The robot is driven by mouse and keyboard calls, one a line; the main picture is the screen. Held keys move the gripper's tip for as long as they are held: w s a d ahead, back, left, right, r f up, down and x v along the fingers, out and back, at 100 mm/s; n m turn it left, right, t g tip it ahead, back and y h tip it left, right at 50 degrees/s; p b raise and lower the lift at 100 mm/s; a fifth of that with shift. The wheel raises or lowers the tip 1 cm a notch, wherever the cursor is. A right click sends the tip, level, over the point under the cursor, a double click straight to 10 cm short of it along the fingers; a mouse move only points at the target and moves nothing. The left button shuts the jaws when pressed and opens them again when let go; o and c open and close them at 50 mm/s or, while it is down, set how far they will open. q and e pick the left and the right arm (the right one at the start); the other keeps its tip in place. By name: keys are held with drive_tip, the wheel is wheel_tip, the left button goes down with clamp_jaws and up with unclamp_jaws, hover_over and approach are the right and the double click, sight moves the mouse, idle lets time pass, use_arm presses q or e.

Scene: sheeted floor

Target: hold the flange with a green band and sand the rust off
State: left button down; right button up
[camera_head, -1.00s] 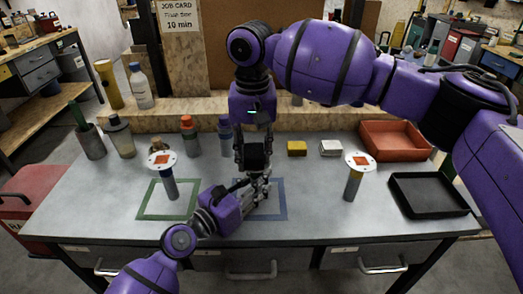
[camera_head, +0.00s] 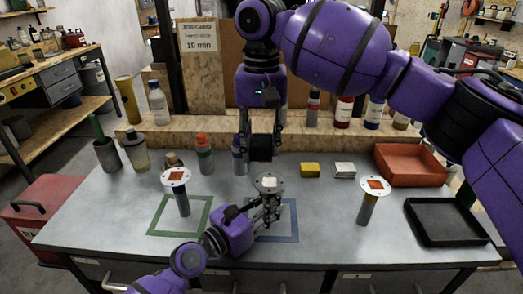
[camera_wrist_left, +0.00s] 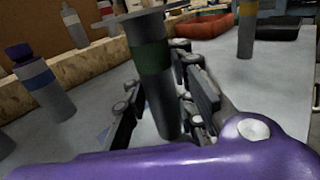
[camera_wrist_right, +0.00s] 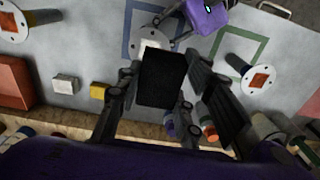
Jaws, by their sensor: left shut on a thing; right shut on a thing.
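The green-banded flange (camera_wrist_left: 152,58) is upright in my left gripper (camera_wrist_left: 165,110), which is shut on its grey stem below the band. In the head view its pale disc (camera_head: 268,183) shows above my left gripper (camera_head: 268,207), over the blue square. The visible face looks grey-white with no orange patch. My right gripper (camera_head: 261,135) is shut on a black sanding block (camera_head: 261,150), held above and just behind the disc. In the right wrist view the block (camera_wrist_right: 161,78) covers part of the disc (camera_wrist_right: 150,42), and the gap between them is hard to judge.
Flanges with orange rust patches stand at left (camera_head: 175,177) and right (camera_head: 375,186); the right one has a yellow band. A green square outline (camera_head: 152,232) lies left. Bottles (camera_head: 204,153), a yellow block (camera_head: 310,170), a red tray (camera_head: 385,152) and a black tray (camera_head: 412,213) surround the workspace.

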idle(0.4)
use_arm(q)
drive_tip(key=c, duration=1.4)
unclamp_jaws()
drive_tip(key=v, duration=1.1)
drive_tip(key=shift+s+a, duration=0.4)
